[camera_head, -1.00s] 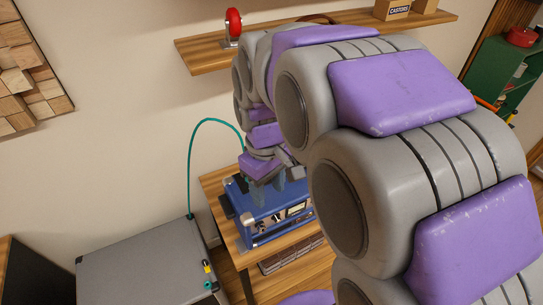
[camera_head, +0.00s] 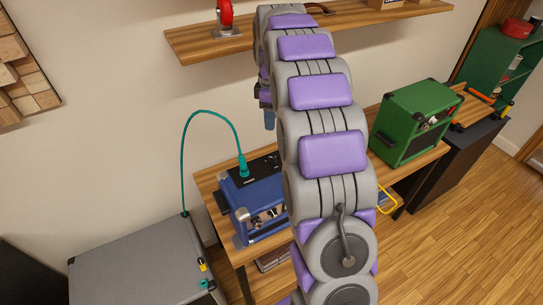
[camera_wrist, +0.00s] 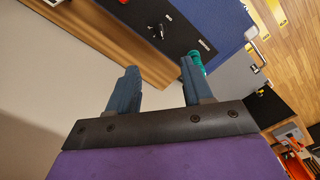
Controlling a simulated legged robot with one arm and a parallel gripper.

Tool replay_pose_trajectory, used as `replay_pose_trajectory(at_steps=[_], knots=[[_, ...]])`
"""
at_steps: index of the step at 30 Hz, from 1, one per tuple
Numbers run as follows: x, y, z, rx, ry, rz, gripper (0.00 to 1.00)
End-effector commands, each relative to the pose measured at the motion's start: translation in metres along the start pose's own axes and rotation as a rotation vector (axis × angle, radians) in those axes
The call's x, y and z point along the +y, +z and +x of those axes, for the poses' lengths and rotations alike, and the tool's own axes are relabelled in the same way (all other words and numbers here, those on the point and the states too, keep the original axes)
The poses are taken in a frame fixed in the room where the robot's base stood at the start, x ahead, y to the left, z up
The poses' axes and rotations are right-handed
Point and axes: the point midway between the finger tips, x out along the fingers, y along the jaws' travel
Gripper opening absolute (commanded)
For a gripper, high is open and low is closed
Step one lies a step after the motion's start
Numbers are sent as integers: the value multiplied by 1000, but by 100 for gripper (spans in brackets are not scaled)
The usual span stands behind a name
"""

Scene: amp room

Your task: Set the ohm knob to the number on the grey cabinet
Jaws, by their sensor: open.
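The blue amp (camera_head: 254,208) stands on a wooden table, with a black panel on top and a teal plug (camera_head: 243,168) in it. In the wrist view the black panel (camera_wrist: 128,14) carries a small dark knob (camera_wrist: 157,31) with white marks too small to read. The teal plug also shows there (camera_wrist: 197,62), beside the right finger. The grey cabinet (camera_head: 140,262) stands at lower left; I cannot read a number on it. My gripper (camera_wrist: 158,74) is open and empty, apart from the knob. In the head view a fingertip shows above the amp; my arm hides the rest.
A teal cable (camera_head: 190,150) arches from the cabinet to the amp. A green amp (camera_head: 412,122) stands on the table (camera_head: 207,187) to the right. A wooden shelf (camera_head: 200,45) with a red caster (camera_head: 225,15) hangs behind my arm.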

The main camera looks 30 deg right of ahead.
Motion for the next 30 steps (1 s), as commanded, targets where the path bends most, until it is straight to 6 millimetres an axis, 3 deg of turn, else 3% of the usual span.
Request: replay_pose_trajectory(at_steps=[21,30], knots=[[-2,1,136,-4,-8,3,50],[-1,0,164,-1,-2,3,50]])
